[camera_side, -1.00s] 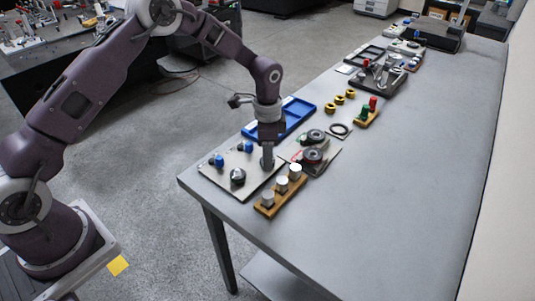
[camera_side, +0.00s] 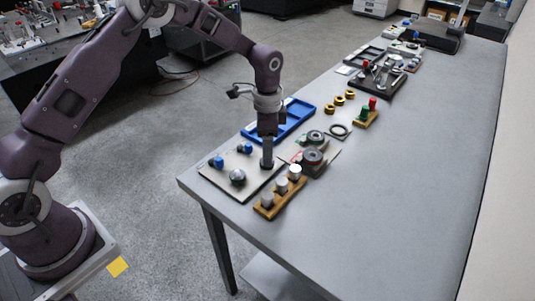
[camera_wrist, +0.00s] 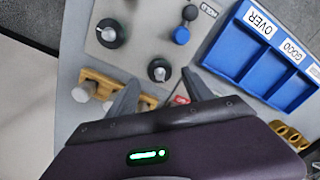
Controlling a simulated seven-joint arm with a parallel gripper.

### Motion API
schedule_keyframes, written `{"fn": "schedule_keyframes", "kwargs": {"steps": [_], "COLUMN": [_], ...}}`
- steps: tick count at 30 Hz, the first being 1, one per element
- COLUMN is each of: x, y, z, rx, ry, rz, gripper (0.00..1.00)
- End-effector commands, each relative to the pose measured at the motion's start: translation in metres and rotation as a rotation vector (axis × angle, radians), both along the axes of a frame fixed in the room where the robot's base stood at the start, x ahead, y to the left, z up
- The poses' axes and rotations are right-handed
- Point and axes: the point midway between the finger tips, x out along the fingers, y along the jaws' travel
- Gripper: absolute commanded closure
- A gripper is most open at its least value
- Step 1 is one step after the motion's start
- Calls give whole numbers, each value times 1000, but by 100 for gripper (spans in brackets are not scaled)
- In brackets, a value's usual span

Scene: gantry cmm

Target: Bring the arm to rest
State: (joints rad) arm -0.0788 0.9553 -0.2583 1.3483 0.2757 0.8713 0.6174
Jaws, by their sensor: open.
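My gripper (camera_side: 267,163) is open and points down over the right part of the light grey panel (camera_side: 214,180) at the table's near end. In the wrist view its two fingers (camera_wrist: 161,88) are apart with nothing held between them. A dark knob with a pale pointer (camera_wrist: 159,70) stands on the panel just beyond the fingertips. A second dark knob (camera_side: 237,177) stands nearer the panel's front, and it also shows in the wrist view (camera_wrist: 111,33). In the side view the fingers hide the first knob.
A wooden rack with several pale cylinders (camera_side: 265,211) is close on the right. A blue tray (camera_side: 303,106), labelled in the wrist view (camera_wrist: 290,86), lies behind. Round gauges (camera_side: 313,156) and yellow rings (camera_side: 339,101) run along the table (camera_side: 400,170). Its right side is bare.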

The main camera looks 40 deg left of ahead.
Motion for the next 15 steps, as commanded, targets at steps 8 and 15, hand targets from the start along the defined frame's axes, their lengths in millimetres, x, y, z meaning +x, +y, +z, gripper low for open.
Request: {"fn": "schedule_keyframes", "kwargs": {"steps": [8,15], "x": [1,0], "y": [0,0], "z": [41,43], "rx": [0,0], "ry": [-3,-1], "rz": [-1,-1], "gripper": [41,41]}}
